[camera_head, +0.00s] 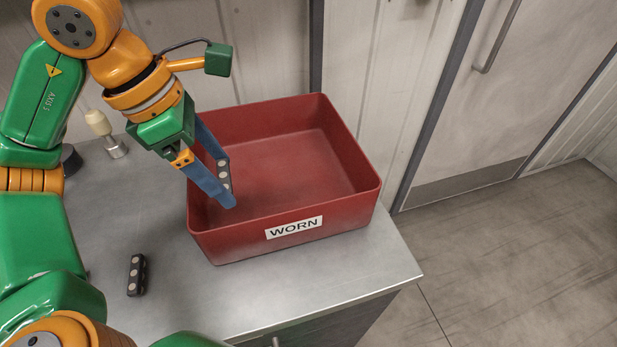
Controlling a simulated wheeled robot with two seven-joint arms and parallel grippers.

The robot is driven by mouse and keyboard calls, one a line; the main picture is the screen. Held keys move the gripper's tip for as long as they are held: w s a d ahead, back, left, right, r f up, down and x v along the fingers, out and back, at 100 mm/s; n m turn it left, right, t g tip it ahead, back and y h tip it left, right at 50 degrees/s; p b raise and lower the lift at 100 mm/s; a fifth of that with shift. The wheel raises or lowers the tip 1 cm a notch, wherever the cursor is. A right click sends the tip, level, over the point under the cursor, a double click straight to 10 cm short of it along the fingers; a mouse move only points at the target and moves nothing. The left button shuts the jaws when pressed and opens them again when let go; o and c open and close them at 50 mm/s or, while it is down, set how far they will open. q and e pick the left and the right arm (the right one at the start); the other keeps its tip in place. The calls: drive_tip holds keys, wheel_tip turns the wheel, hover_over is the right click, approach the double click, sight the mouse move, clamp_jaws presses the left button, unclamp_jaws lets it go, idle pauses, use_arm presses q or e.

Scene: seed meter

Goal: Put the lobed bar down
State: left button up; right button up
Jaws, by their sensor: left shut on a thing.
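My left gripper (217,180) reaches down over the left part of a red bin (325,246) labelled WORN. Its blue fingers are shut on a dark lobed bar (223,172) with pale round spots, and they partly hide it. The bar hangs steeply tilted, within the outline of the bin's opening. I cannot tell how far it is above the bin floor. A second dark lobed bar (137,275) with pale spots lies on the grey metal worktop (290,295), left of the bin. My right gripper is not in view.
The bin looks empty apart from the gripper's reach. A metal post with a cream knob (105,130) stands at the back left of the worktop. The worktop's front strip is clear. A door with a handle (495,38) and open floor are to the right.

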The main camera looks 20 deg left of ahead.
use_arm(q)
drive_tip(key=w+d+f+p, duration=0.2)
drive_tip(key=w+d+f, duration=0.1)
drive_tip(key=w, duration=0.4)
drive_tip(key=p, duration=0.2)
hover_over(297, 190)
drive_tip(key=f, duration=0.6)
drive_tip(key=shift+s+a+f, duration=0.25)
drive_tip(key=shift+a+f, duration=0.1)
drive_tip(key=shift+a, duration=0.05)
wheel_tip(297, 190, down, 3)
drive_tip(key=shift+r+p, duration=0.15)
drive_tip(key=shift+p, duration=0.55)
drive_tip(key=shift+f, duration=0.25)
drive_tip(key=shift+f+b, duration=0.2)
drive_tip(key=shift+b, duration=0.15)
drive_tip(key=o, duration=1.2)
drive_tip(key=shift+r, duration=0.1)
